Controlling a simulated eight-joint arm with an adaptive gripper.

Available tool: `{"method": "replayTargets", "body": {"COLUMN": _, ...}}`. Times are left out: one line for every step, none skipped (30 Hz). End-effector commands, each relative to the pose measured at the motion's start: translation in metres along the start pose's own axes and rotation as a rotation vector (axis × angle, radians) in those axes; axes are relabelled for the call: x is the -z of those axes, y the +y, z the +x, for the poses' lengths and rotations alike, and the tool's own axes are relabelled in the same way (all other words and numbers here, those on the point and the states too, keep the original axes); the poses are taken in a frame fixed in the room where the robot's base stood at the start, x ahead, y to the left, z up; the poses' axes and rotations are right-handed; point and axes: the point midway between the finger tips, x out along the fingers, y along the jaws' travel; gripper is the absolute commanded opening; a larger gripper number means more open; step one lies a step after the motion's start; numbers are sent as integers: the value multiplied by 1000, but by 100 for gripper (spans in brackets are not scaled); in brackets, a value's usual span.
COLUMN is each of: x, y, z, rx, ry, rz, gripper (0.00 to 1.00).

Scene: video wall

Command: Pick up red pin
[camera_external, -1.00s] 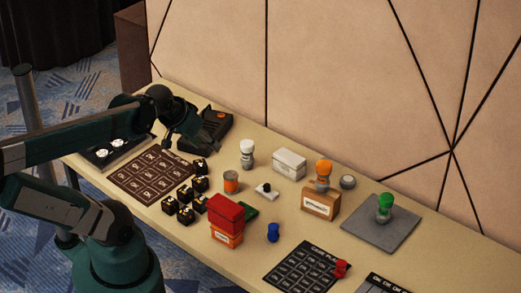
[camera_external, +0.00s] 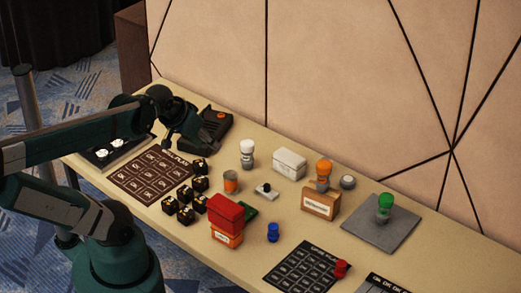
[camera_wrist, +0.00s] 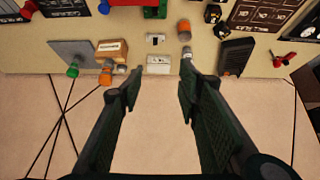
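The red pin (camera_external: 341,268) is a small red piece at the right edge of a black grid card (camera_external: 303,268), near the front of the table in the external view. In the wrist view a red piece at the top left (camera_wrist: 28,10) looks like the same pin. My gripper (camera_external: 188,141) is above the far left part of the table, well away from the pin. In the wrist view its two fingers (camera_wrist: 162,72) are spread apart with nothing between them, so it is open and empty.
A blue pin (camera_external: 273,232), a red box on an orange box (camera_external: 225,215), several black cubes (camera_external: 184,205) and a cardboard box (camera_external: 320,204) stand between my gripper and the red pin. A green pin (camera_external: 384,207) stands on a grey mat (camera_external: 380,232). A wall runs behind the table.

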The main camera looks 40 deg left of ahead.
Motion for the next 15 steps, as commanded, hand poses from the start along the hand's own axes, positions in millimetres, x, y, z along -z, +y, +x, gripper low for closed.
{"method": "replayTargets", "body": {"x": 1, "y": 0, "z": 0, "rx": 1, "ry": -1, "rz": -1, "gripper": 34}}
{"method": "replayTargets", "body": {"x": 1, "y": -1, "z": 0, "rx": 1, "ry": -1, "rz": -3, "gripper": 34}}
{"method": "replayTargets", "body": {"x": 2, "y": -1, "z": 0, "rx": 2, "ry": -3, "rz": -5, "gripper": 34}}
{"method": "replayTargets", "body": {"x": 4, "y": -2, "z": 0, "rx": 3, "ry": -4, "rz": -8, "gripper": 34}}
{"method": "replayTargets", "body": {"x": 5, "y": -3, "z": 0, "rx": 4, "ry": -5, "rz": -12, "gripper": 34}}
{"method": "replayTargets", "body": {"x": 8, "y": -4, "z": 0, "rx": 6, "ry": -8, "rz": -17, "gripper": 34}}
{"method": "replayTargets", "body": {"x": 10, "y": -5, "z": 0, "rx": 7, "ry": -10, "rz": -22, "gripper": 34}}
{"method": "replayTargets", "body": {"x": 13, "y": -7, "z": 1, "rx": 9, "ry": -13, "rz": -28, "gripper": 34}}
{"method": "replayTargets", "body": {"x": 16, "y": -9, "z": 1, "rx": 12, "ry": -17, "rz": -36, "gripper": 34}}
{"method": "replayTargets", "body": {"x": 19, "y": -10, "z": 1, "rx": 14, "ry": -20, "rz": -43, "gripper": 34}}
{"method": "replayTargets", "body": {"x": 23, "y": -12, "z": 2, "rx": 17, "ry": -24, "rz": -51, "gripper": 34}}
{"method": "replayTargets", "body": {"x": 28, "y": -15, "z": 2, "rx": 20, "ry": -30, "rz": -63, "gripper": 34}}
{"method": "replayTargets", "body": {"x": 31, "y": -17, "z": 3, "rx": 23, "ry": -35, "rz": -73, "gripper": 34}}
{"method": "replayTargets", "body": {"x": 35, "y": -20, "z": 4, "rx": 27, "ry": -40, "rz": -83, "gripper": 34}}
{"method": "replayTargets", "body": {"x": 41, "y": -24, "z": 5, "rx": 31, "ry": -46, "rz": -96, "gripper": 34}}
